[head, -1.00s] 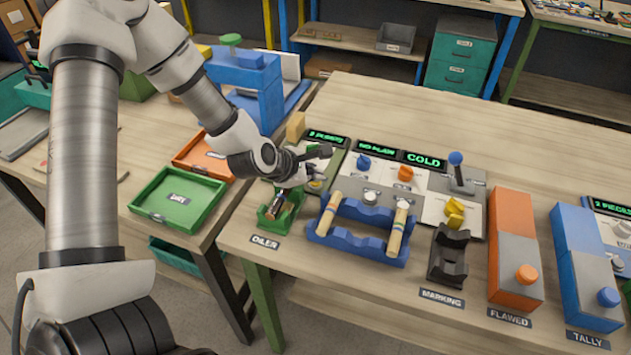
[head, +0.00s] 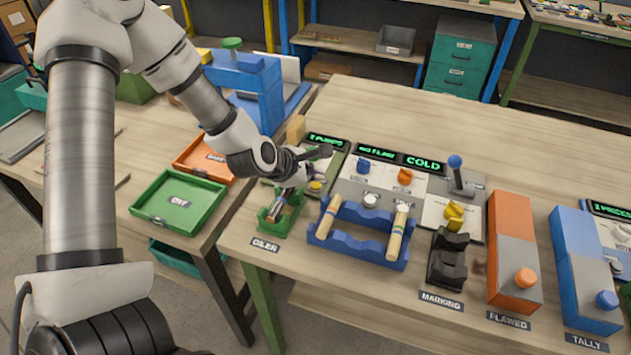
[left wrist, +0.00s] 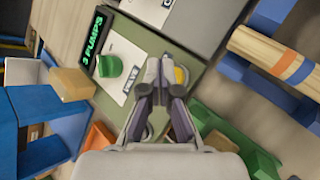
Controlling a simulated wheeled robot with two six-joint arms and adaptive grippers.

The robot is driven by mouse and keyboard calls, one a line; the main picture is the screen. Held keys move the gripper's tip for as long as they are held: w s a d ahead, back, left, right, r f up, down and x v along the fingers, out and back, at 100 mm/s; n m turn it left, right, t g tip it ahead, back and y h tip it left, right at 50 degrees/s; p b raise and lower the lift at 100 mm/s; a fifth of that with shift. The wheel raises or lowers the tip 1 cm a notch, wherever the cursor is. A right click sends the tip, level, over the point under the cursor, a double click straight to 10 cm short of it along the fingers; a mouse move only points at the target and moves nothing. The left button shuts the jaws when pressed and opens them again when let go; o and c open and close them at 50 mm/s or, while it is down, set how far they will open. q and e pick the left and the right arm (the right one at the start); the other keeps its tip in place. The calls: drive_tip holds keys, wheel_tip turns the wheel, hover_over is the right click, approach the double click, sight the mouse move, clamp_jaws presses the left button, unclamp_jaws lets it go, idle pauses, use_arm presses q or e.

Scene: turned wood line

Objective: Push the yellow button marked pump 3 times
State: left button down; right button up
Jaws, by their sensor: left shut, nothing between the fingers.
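The green pump panel (left wrist: 137,62) fills the middle of the left wrist view, with a round yellow button (left wrist: 181,76) on it. The button also shows in the head view (head: 316,185), close to my left fingertips. My left gripper (left wrist: 160,64) is shut and empty. Its fingertips overlap the button's left side in the left wrist view; I cannot tell whether they touch it. A lit display (left wrist: 94,41) on the panel reads "3 PUMPS". It shows small in the head view (head: 326,141). My right gripper is not in view.
A green knob (left wrist: 109,67) stands on the same panel. The green oiler holder (head: 276,219) is in front. A blue cradle (head: 345,244) with striped wood pieces is to the right, and a green tray (head: 180,201) is on the left table. The bench behind the panels is clear.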

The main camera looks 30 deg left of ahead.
sight(314, 186)
use_arm(q)
drive_tip(key=shift+r, duration=0.15)
drive_tip(key=shift+r+p, duration=1.85)
drive_tip(key=shift+r, duration=0.6)
